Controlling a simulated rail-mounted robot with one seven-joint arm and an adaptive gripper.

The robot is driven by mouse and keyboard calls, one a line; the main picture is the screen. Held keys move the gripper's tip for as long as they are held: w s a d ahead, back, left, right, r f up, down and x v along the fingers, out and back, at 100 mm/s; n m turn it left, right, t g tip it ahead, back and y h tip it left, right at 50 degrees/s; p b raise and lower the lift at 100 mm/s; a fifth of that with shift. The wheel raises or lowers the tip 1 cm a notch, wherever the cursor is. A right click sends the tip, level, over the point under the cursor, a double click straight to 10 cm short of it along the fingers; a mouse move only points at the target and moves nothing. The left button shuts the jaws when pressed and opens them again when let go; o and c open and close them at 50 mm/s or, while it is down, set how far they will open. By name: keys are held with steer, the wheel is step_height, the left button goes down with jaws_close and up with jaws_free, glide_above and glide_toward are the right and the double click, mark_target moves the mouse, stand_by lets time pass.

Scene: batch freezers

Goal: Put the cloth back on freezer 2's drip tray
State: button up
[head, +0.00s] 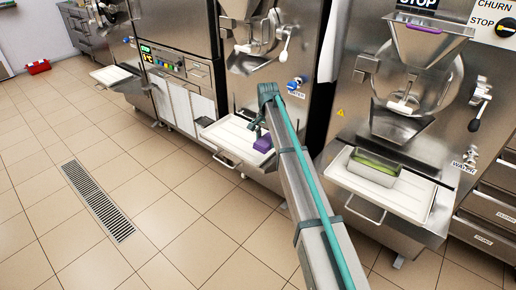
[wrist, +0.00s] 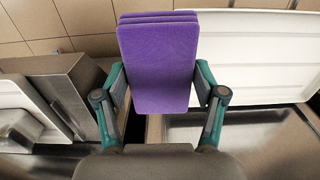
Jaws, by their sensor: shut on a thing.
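A folded purple cloth (head: 263,143) is held by my gripper (head: 259,130) at the middle freezer (head: 275,75). In the wrist view the cloth (wrist: 158,65) sits between the two teal fingers of my gripper (wrist: 160,92), which are shut on its sides. In the head view the cloth appears over the right part of the middle freezer's white drip tray (head: 232,138). I cannot tell whether it touches the tray. In the wrist view a white tray (wrist: 255,50) lies to the right, partly behind the cloth. No freezer number is readable.
The right freezer's drip tray (head: 415,197) bears a metal pan (head: 375,168) with green contents. The left machine has its own tray (head: 112,76). Handles stick out in front of the trays.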

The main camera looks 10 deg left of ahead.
steer(key=w+a+f, duration=0.1)
steer(key=w+f, duration=0.1)
steer(key=w, duration=0.1)
steer(key=w+a+f, duration=0.1)
steer(key=w+f, duration=0.1)
steer(key=w, duration=0.1)
steer(key=w+a+f, duration=0.2)
steer(key=f, duration=0.1)
steer(key=shift+w+p, duration=0.3)
steer(key=shift+w, duration=0.1)
steer(key=shift+w+a+f, duration=0.2)
steer(key=shift+w+f, duration=0.15)
steer(key=shift+f, duration=0.15)
steer(key=shift+w+a+f, duration=0.15)
steer(key=shift+w+f, duration=0.2)
steer(key=shift+f, duration=0.1)
steer(key=shift+s+f, duration=0.2)
steer(key=shift+f, duration=1.2)
steer(key=shift+f, duration=0.1)
steer(key=o, duration=1.1)
step_height(320, 180, up, 12)
